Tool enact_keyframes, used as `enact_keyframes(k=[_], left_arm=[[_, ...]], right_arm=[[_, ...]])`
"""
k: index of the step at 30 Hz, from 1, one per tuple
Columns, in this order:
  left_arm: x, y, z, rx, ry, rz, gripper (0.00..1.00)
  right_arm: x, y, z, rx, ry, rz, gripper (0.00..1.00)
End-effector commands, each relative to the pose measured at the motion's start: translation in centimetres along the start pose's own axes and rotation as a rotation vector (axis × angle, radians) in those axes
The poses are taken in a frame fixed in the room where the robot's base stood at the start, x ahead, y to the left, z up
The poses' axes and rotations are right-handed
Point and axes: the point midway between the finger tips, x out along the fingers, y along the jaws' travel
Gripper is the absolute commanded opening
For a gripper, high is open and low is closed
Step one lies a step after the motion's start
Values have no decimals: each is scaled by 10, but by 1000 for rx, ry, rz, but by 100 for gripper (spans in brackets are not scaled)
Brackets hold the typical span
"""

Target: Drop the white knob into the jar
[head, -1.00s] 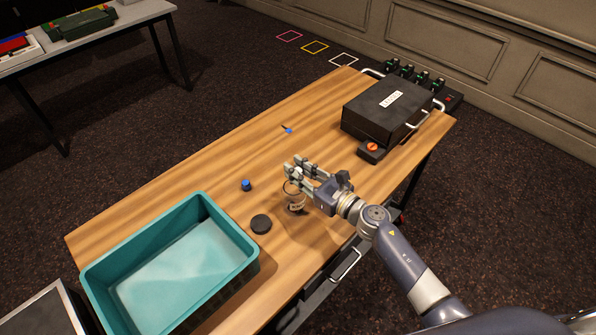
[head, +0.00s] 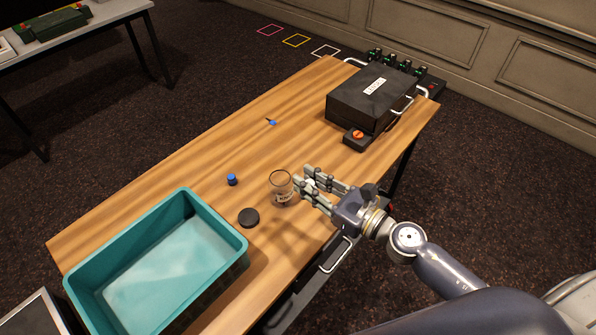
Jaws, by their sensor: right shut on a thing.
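The glass jar (head: 281,190) stands upright and open on the wooden table, and I see nothing white inside it. My right gripper (head: 306,178) is just right of the jar, with its fingertips close to the jar's rim. It is shut on the white knob (head: 310,184), a small pale thing mostly hidden between the fingers. I cannot tell whether the fingers touch the jar. My left gripper is out of view.
A black round lid (head: 248,218) and a blue knob (head: 232,180) lie left of the jar. A teal bin (head: 228,238) stands at the table's near left. A black case (head: 368,100) and a small box with an orange knob (head: 356,138) are at the far right.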

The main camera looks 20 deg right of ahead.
Motion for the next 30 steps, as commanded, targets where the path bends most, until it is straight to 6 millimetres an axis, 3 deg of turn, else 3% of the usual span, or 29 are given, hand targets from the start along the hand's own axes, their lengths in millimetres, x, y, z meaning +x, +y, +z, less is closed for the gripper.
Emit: enact_keyframes(k=[6,12,26,30], left_arm=[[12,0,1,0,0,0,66],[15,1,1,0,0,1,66],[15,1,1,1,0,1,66],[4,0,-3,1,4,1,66]], right_arm=[[-24,8,-1,1,1,-1,6],[-35,11,1,1,-1,-1,6],[-37,12,3,0,0,-1,6],[-35,0,12,-2,-1,-23,6]])
